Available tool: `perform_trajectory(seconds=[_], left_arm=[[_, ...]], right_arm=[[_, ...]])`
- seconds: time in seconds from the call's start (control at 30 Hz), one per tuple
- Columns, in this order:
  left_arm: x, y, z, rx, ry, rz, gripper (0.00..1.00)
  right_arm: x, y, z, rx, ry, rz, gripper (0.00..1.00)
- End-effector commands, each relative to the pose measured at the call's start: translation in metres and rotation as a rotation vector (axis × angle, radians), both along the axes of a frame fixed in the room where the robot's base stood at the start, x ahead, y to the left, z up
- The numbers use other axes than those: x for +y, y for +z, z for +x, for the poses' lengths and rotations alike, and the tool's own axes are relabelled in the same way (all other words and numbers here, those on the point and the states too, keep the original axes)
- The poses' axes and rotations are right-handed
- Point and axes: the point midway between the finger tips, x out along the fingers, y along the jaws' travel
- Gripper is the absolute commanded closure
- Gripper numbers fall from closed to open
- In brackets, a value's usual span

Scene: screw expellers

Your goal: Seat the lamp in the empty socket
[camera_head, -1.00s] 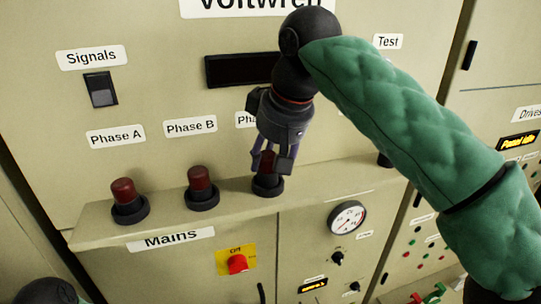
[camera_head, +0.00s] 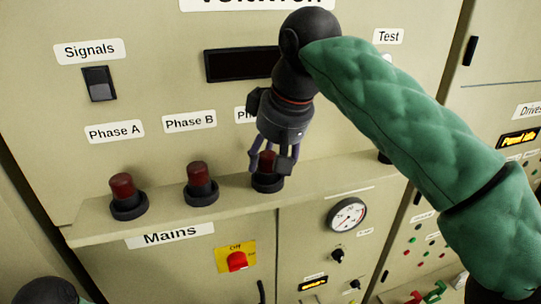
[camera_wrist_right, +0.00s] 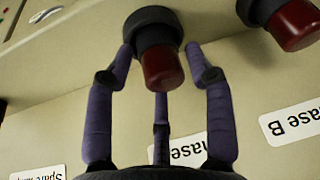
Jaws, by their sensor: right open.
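A dark red lamp (camera_head: 267,159) stands upright in the third black socket (camera_head: 267,184) on the ledge, below a partly covered label starting "Ph". My right gripper (camera_head: 272,166) is open, with its fingers around this lamp. In the right wrist view the lamp (camera_wrist_right: 162,68) and its socket (camera_wrist_right: 153,24) lie between the spread fingers, with gaps beside the lamp's red cap. Two more red lamps sit in sockets, under Phase A (camera_head: 122,187) and Phase B (camera_head: 199,175). My left gripper is out of view.
The Mains knob (camera_head: 237,261) on its yellow plate and a round gauge (camera_head: 346,215) are below the ledge (camera_head: 225,197). A Signals switch (camera_head: 99,83) is at upper left. My right arm covers part of the panel near the Test label (camera_head: 388,36).

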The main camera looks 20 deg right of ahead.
Motion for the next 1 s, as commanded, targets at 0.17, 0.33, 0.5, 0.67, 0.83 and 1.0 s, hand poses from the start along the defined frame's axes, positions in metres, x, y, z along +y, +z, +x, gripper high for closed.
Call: perform_trajectory(seconds=[0.17,0.33,0.5,0.67,0.83,1.0], left_arm=[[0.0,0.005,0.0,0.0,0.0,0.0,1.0],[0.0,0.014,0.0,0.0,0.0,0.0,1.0],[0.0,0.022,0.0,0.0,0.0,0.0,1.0],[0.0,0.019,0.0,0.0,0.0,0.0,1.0],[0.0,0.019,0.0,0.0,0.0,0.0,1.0],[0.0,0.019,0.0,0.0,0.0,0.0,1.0]], right_arm=[[-0.001,0.006,-0.002,0.0,0.0,0.0,0.46],[-0.002,0.018,-0.006,0.0,0.0,0.0,0.46],[-0.003,0.029,-0.01,0.0,0.001,0.0,0.46],[-0.004,0.037,-0.013,-0.002,0.001,0.0,0.46],[-0.006,0.047,-0.017,-0.001,0.0,0.0,0.46],[-0.007,0.058,-0.022,-0.001,0.001,0.0,0.46]])
